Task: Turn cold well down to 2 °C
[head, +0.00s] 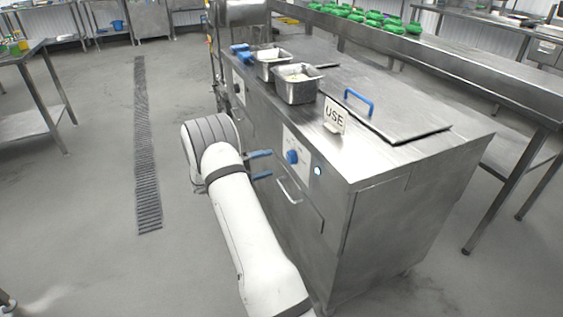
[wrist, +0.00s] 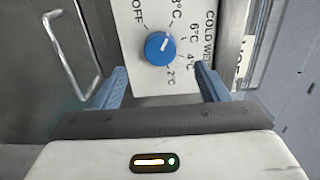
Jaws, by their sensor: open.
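The cold well control panel (head: 297,155) is a white plate on the steel counter's front, with a round blue knob (head: 292,157). In the wrist view the knob (wrist: 160,48) has a white pointer mark aimed up and right, seemingly nearest the 8 °C label. The panel (wrist: 145,85) reads OFF, 8, 6, 4 and 2 °C around the knob, with 2 °C at lower right. My gripper (head: 266,165) is open and empty, just short of the panel. In the wrist view my blue fingers (wrist: 160,78) stand apart below the knob, not touching it.
A drawer handle (head: 289,191) sits below the panel; it shows at left in the wrist view (wrist: 72,55). A USE sign (head: 335,116), metal pans (head: 297,92) and a blue-handled lid (head: 405,125) are on the counter. The floor left of my arm is clear.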

